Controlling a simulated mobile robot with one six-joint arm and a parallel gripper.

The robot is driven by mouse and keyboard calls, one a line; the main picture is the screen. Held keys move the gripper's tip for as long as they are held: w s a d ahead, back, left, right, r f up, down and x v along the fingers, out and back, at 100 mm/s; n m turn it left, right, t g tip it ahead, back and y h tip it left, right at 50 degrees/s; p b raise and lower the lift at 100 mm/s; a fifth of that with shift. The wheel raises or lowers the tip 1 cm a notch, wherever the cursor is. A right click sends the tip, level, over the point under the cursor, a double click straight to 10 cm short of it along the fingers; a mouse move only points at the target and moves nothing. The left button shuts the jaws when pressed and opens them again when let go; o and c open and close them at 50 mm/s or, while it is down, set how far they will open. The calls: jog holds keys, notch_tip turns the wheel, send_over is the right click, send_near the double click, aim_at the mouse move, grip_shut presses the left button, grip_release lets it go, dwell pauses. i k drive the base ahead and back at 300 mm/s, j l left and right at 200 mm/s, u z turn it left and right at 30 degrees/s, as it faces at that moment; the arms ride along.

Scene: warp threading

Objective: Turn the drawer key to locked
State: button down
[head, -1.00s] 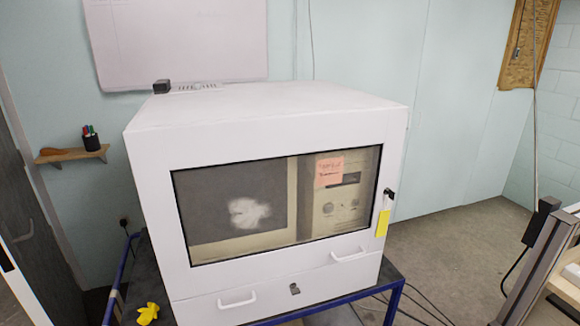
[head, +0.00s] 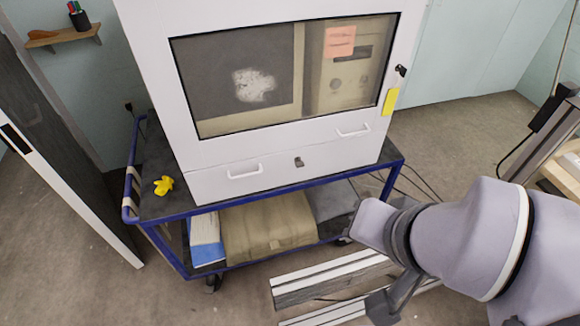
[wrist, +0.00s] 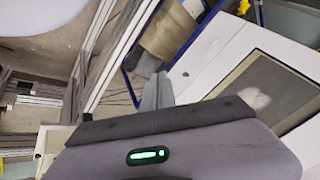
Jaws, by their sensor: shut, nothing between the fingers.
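The drawer key (head: 299,161) is a small dark piece in the lock at the middle of the white drawer front (head: 270,172), below the cabinet window. It is too small to tell which way it is turned. The drawer looks closed, with a white handle on each side of the key. My gripper (wrist: 158,92) shows in the wrist view with its grey fingers together and empty. It is apart from the cabinet (wrist: 215,60), which appears tilted behind it. In the head view my arm is at the lower right, away from the key.
Another dark key (head: 401,70) with a yellow tag (head: 390,101) is at the door's right edge. The cabinet stands on a blue-framed cart (head: 350,181), with a yellow crumpled item (head: 164,185) at its left. Metal profiles (head: 330,280) lie on the floor.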

aim_at(300, 164)
jog(key=j+u, duration=0.2)
jog(key=u, duration=0.15)
jog(key=i+j+u, duration=0.15)
jog(key=u, duration=0.2)
jog(key=i+j+u, duration=0.1)
jog(key=u, duration=0.25)
